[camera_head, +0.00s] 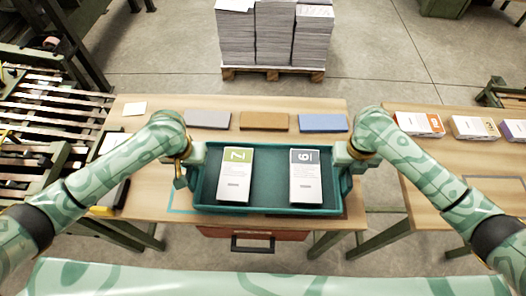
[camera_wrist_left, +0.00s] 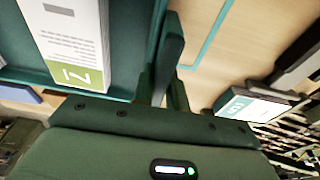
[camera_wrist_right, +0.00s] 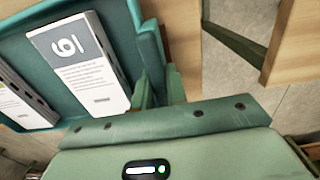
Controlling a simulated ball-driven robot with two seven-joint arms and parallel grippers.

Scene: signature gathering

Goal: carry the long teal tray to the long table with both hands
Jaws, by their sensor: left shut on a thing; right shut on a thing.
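The long teal tray (camera_head: 269,180) is level at the front of the near wooden table in the head view; whether it touches the tabletop is unclear. It holds a booklet with a green numbered band (camera_head: 235,182) and one with a grey numbered band (camera_head: 305,182), lying flat and apart. My left gripper (camera_head: 196,156) is shut on the tray's left end, and the tray wall also shows in the left wrist view (camera_wrist_left: 130,45). My right gripper (camera_head: 343,155) is shut on the right end, whose wall shows in the right wrist view (camera_wrist_right: 149,45).
Grey (camera_head: 208,120), brown (camera_head: 264,121) and blue (camera_head: 323,123) slabs lie behind the tray. Another wooden table (camera_head: 440,165) with several booklets stands right, across a gap. A pallet of paper stacks (camera_head: 274,73) is behind; a roller conveyor (camera_head: 40,115) is left.

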